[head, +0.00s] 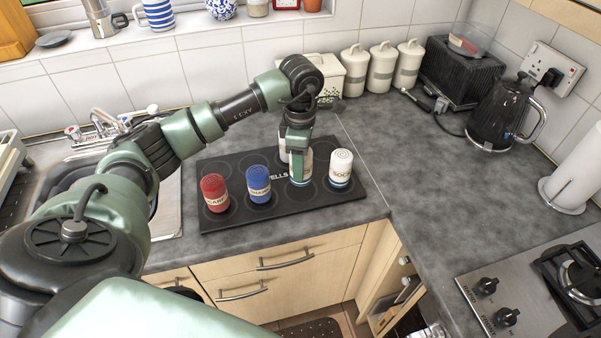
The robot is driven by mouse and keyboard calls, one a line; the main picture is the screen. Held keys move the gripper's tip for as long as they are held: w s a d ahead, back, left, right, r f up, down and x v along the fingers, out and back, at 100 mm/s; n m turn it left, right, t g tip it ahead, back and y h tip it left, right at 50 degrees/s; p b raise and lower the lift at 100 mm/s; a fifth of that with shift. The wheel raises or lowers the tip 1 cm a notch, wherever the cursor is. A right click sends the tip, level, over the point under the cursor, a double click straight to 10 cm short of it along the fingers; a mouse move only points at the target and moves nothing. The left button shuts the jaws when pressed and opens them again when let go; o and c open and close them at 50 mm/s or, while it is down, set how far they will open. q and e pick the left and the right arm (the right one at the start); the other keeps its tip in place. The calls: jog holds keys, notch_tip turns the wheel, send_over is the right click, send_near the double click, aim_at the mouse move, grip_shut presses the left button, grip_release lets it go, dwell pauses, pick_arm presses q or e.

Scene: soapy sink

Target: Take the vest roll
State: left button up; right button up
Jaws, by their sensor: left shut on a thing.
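Several rolled garments stand upright on a dark mat (230,165) on the counter. My left gripper (300,170) points down between the blue and white rolls. It is shut on a pale roll (307,164) there, which its fingers mostly cover. That roll's label is hidden, so I cannot read whether it says vest. My right gripper is not in view.
Behind the mat stand a cream box (328,72) and cream canisters (381,68). A black toaster (458,65) and kettle (503,112) are at the back right, a hob (530,290) at the front right. A sink (165,205) lies left. The counter right of the mat is clear.

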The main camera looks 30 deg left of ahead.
pick_arm(q)
notch_tip(320, 180, up, 8)
jog(key=shift+b, duration=1.05)
notch_tip(320, 180, up, 8)
jog(key=shift+p, duration=0.35)
jog(key=shift+f, duration=0.1)
